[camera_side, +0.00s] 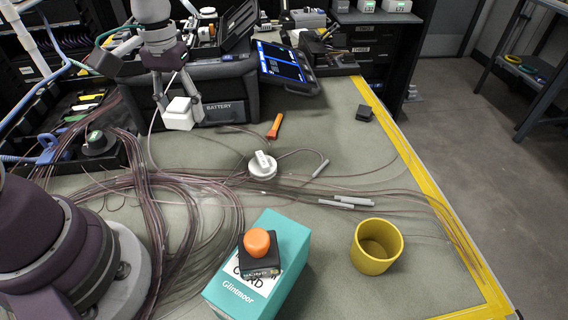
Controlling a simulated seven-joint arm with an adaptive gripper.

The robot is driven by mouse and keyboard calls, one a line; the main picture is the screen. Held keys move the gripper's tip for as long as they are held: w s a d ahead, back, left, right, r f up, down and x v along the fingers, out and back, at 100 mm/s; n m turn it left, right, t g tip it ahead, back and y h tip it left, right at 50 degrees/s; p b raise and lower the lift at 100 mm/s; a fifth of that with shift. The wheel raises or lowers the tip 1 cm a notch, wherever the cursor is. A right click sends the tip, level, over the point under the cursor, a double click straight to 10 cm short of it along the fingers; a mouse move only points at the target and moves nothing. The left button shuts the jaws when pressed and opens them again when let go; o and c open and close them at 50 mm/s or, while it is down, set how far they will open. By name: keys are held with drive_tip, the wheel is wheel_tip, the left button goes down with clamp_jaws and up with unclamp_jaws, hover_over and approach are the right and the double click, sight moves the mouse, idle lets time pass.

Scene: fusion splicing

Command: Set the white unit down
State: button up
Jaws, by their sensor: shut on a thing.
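The white unit (179,116) is a small pale block with a box-like shape. My gripper (178,103) reaches down from the top and is shut on it, one finger on each side. The unit is upright or nearly so, in front of the black case marked BATTERY (226,106). Whether its underside touches the mat is hard to tell from this angle. Its far side is hidden.
Bare grey-green mat (215,150) lies in front of the unit. Nearby are an orange-handled tool (275,127), a round white device (262,166) and loose cables (160,185). A teal box (290,245) and yellow cup (377,246) stand at the front.

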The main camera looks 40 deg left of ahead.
drive_tip(key=w+d+r+m, duration=0.3)
drive_tip(key=w+r+m, duration=0.1)
drive_tip(key=m, duration=0.2)
drive_tip(key=n, duration=0.9)
hover_over(203, 149)
wheel_tip(203, 149, down, 8)
wheel_tip(203, 149, down, 9)
drive_tip(key=shift+r, duration=0.1)
drive_tip(key=shift+f, duration=0.2)
drive_tip(key=o, duration=1.1)
drive_tip(key=shift+o, duration=0.2)
drive_tip(key=shift+r, duration=0.1)
